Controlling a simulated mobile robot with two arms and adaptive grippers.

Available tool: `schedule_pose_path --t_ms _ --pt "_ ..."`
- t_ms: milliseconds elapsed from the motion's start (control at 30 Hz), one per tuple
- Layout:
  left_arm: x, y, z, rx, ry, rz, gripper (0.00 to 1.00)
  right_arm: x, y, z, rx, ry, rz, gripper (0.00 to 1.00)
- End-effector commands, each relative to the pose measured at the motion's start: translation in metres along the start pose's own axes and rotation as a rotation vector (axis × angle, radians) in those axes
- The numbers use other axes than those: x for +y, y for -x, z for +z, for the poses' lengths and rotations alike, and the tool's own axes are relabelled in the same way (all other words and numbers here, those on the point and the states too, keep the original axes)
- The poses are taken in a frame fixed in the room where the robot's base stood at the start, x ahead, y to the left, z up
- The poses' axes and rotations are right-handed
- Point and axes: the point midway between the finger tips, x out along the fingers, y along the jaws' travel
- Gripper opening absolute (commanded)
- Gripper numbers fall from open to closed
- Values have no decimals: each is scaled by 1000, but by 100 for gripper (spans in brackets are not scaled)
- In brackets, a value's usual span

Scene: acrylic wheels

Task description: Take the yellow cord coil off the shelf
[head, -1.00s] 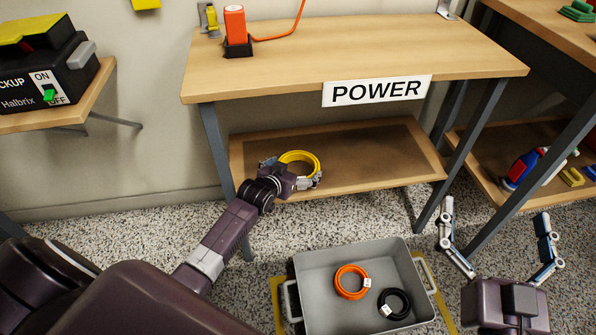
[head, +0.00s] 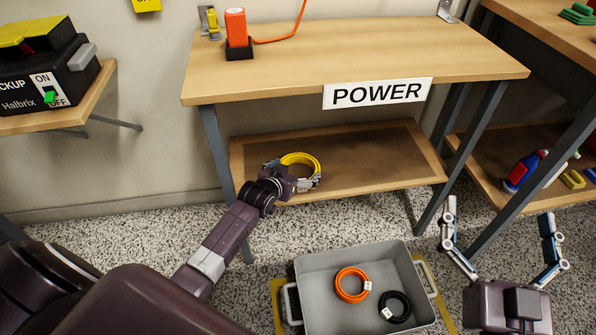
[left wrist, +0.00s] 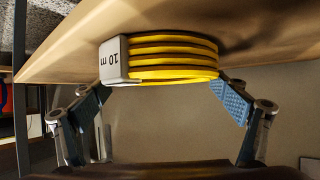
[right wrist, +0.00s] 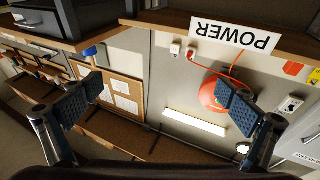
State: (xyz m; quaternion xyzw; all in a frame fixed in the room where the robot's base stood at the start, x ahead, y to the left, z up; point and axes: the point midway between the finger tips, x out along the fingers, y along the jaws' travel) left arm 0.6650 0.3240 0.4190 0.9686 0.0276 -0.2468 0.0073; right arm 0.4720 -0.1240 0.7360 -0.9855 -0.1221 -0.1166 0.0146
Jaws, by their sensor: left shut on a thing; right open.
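The yellow cord coil (head: 314,161) is on the lower wooden shelf (head: 385,165) under the POWER bench, near its left front part. In the left wrist view the stacked yellow loops (left wrist: 175,58) carry a white tag reading "10 m" and appear to rest against the shelf board. My left gripper (head: 293,177) is shut on the coil, one finger at the tag side and one at the opposite side. My right gripper (head: 502,250) is open and empty, to the right of the grey crate. It also shows open in the right wrist view (right wrist: 160,105).
A grey crate (head: 322,258) on the floor holds an orange coil (head: 352,285) and a black coil (head: 396,306). The bench legs (head: 219,165) flank the shelf. The bench top (head: 350,52) overhangs it. The shelf's right part is bare.

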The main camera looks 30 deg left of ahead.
Motion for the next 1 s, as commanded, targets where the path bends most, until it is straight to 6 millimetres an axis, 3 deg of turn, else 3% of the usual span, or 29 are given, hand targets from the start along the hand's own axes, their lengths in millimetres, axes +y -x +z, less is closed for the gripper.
schedule_pose_path --t_ms 267,567,767,1000 --pt "0 2 -6 4 -1 -1 47 0 0 3 -19 0 1 100" --pt "0 13 -27 6 -1 0 47 6 11 51 -252 6 13 100" --pt "0 26 -51 8 -2 0 47 14 39 102 -514 9 29 100" --pt "0 43 -82 8 -1 0 47 23 96 154 -848 8 51 100"
